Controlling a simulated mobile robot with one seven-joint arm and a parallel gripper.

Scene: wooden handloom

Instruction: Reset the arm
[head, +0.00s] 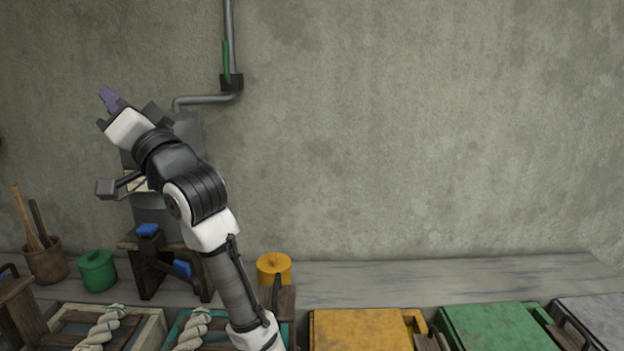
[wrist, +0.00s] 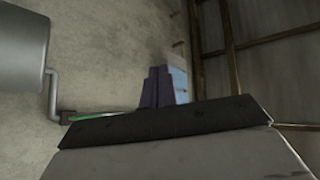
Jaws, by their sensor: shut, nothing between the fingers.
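My gripper (head: 108,98) is raised high at the upper left of the head view, in front of the concrete wall. Its purple fingers point up and to the left. In the wrist view the fingers (wrist: 157,87) stand close together, shut with nothing between them. My arm rises from the bottom middle of the head view and leans left. It partly hides a grey metal box (head: 188,130) on the wall side. No object is touching the fingers.
A shelf below holds a green pot (head: 97,271), a yellow pot (head: 274,268) and a brown tool cup (head: 46,263). Yellow (head: 360,330) and green (head: 495,328) lidded boxes line the front. A pipe (head: 230,40) with a green lever runs down the wall. The wall's right side is clear.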

